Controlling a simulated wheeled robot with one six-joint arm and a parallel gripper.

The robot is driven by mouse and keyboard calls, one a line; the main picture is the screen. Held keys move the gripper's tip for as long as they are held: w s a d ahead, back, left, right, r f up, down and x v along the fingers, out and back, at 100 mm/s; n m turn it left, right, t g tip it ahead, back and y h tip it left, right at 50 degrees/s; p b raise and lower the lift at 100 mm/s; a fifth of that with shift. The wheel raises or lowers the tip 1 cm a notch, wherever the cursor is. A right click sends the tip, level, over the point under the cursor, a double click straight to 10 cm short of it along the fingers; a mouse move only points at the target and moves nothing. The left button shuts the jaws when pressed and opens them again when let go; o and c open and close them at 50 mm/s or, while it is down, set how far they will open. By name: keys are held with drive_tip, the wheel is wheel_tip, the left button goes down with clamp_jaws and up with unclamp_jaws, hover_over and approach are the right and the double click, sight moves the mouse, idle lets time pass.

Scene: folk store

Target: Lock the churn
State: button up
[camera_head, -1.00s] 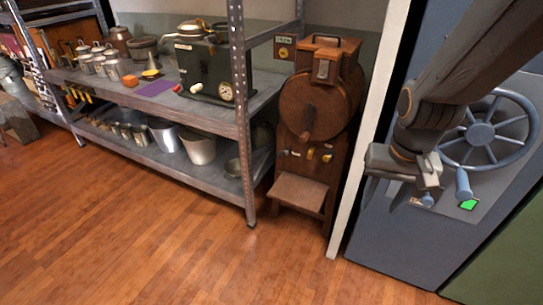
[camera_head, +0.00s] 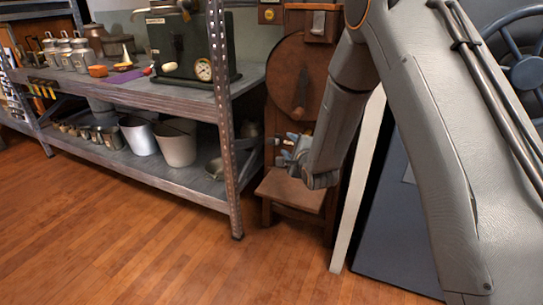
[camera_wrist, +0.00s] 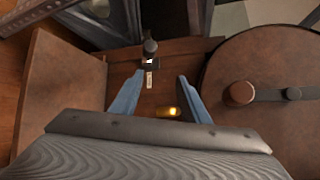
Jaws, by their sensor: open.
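The churn is a dark brown wooden machine with a round drum (camera_head: 296,75) and a low step (camera_head: 290,188) in front. The drum also fills the right of the wrist view (camera_wrist: 265,125), with a dark handle bar across it. My gripper (camera_head: 287,152) is at the churn's front panel, between drum and step. In the wrist view its two blue fingers are apart and empty (camera_wrist: 161,76). A dark knob (camera_wrist: 150,47) with a small white label shows beyond the fingertips. A yellow knob (camera_wrist: 171,111) shows between the fingers, near the right one. My arm hides the churn's right side.
A metal shelf (camera_head: 165,100) with pots, canisters and a dark box with a gauge (camera_head: 190,45) stands left of the churn. A white post (camera_head: 358,185) and a blue door with a wheel (camera_head: 525,70) are at the right. The wooden floor in front is clear.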

sight(273, 144)
drive_tip(key=a+f+m+b, duration=0.1)
drive_tip(key=w+a+f+m+t+y+b, duration=0.1)
drive_tip(key=w+a+f+t+y+b, duration=0.1)
drive_tip(key=a+f, duration=0.1)
drive_tip(key=shift+w+f+m, duration=0.1)
drive_tip(key=shift+w+m, duration=0.05)
drive_tip(key=shift+m, duration=0.25)
drive_tip(key=shift+b+x, duration=1.25)
drive_tip(key=shift+x, duration=2.6)
